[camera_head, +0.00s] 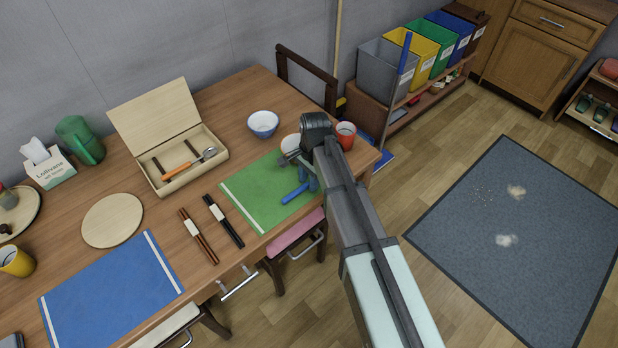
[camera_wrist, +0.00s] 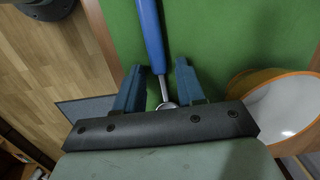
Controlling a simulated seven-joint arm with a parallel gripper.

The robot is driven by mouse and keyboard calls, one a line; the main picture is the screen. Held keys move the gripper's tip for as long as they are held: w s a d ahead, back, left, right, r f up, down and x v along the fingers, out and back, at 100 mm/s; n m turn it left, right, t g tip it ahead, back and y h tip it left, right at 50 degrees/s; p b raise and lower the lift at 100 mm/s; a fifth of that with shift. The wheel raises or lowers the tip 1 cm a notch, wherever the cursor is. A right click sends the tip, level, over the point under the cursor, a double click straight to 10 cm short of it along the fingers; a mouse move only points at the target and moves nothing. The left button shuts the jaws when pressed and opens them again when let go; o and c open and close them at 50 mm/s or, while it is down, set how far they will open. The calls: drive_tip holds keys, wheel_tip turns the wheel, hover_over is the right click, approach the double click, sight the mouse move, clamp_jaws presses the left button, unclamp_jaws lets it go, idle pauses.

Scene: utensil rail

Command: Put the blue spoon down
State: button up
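The blue spoon (camera_head: 294,194) is over the green mat (camera_head: 258,192) and appears to lie on it, its blue handle pointing toward the lower left. In the wrist view its handle (camera_wrist: 151,38) runs between my fingertips, with the metal part (camera_wrist: 167,105) behind them, mostly hidden. My gripper (camera_head: 306,182) is low over the mat. Its two blue fingers (camera_wrist: 160,72) stand apart, one on each side of the spoon, with narrow gaps showing. The spoon's bowl is hidden in the head view.
An orange-rimmed bowl (camera_wrist: 292,108) is close to my gripper's right in the wrist view. A red cup (camera_head: 346,135) and a blue-white bowl (camera_head: 263,123) stand nearby. An open wooden box (camera_head: 219,160) holds an orange-handled utensil. Dark chopsticks (camera_head: 222,219) lie left of the mat.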

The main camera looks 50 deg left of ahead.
drive_tip(key=shift+o, duration=0.2)
drive_tip(key=shift+r, duration=0.1)
wheel_tip(320, 180, up, 12)
drive_tip(key=w, duration=0.1)
idle(0.6)
drive_tip(key=shift+w, duration=0.1)
